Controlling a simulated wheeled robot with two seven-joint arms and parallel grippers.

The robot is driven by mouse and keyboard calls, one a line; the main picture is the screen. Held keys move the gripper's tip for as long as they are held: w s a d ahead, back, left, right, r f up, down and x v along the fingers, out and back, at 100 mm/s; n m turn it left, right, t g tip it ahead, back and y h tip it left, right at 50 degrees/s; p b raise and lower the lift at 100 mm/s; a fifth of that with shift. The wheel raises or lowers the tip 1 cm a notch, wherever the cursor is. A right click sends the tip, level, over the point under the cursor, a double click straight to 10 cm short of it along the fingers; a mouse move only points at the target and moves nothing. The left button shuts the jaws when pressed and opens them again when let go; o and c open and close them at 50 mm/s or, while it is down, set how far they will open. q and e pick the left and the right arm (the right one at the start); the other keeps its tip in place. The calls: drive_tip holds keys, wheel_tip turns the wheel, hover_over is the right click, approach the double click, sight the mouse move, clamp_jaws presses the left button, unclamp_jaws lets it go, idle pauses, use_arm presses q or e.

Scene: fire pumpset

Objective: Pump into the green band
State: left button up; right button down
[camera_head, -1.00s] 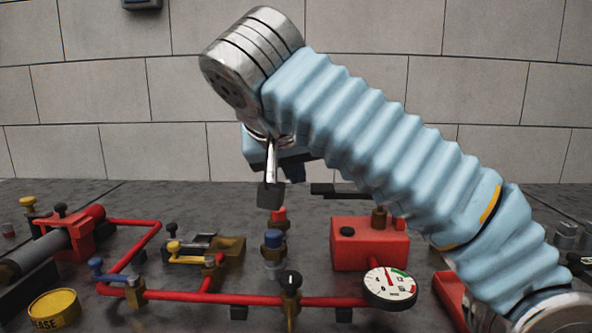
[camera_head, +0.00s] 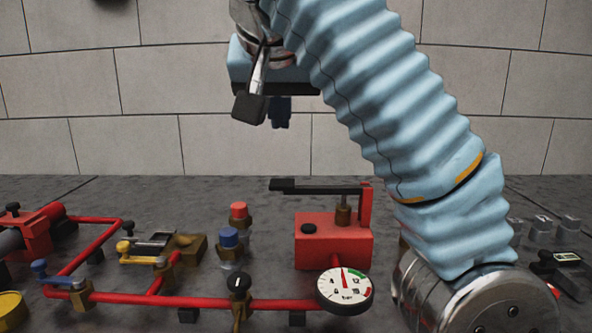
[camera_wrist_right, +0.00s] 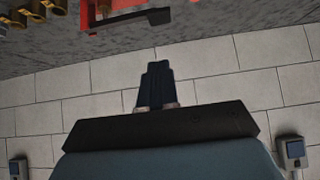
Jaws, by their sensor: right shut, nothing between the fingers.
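A red hand pump (camera_head: 332,240) with a black lever handle (camera_head: 312,187) stands on the dark table right of centre. The handle lies about level above the pump box. A round white gauge (camera_head: 344,291) marked bar sits in front of it. Its needle points about straight up, left of the green band (camera_head: 357,279). My right gripper (camera_head: 281,122) is shut and empty, in the air above and left of the handle. In the right wrist view the gripper (camera_wrist_right: 157,68) points toward the table, apart from the handle (camera_wrist_right: 130,20). My left gripper is out of view.
Red pipes (camera_head: 185,301) run along the front to a black-knobbed valve (camera_head: 239,286). Blue-capped (camera_head: 229,240) and red-capped (camera_head: 239,212) fittings stand left of the pump. Yellow and blue levers are farther left. Small weights and a black device (camera_head: 562,268) lie at the right.

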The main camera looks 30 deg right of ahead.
drive_tip(key=shift+f, duration=0.1)
approach(284, 183)
drive_tip(key=w+d, duration=0.2)
drive_tip(key=w, duration=0.1)
drive_tip(key=f, duration=0.2)
drive_tip(key=shift+w+f, duration=0.2)
drive_tip(key=shift+f, duration=0.8)
wheel_tip(284, 183, down, 7)
drive_tip(key=n+g+h+b, duration=0.1)
drive_tip(key=b, duration=0.2)
drive_tip(key=shift+w+a+h, duration=0.15)
drive_tip(key=shift+a+h, duration=0.1)
drive_tip(key=shift+h, duration=0.15)
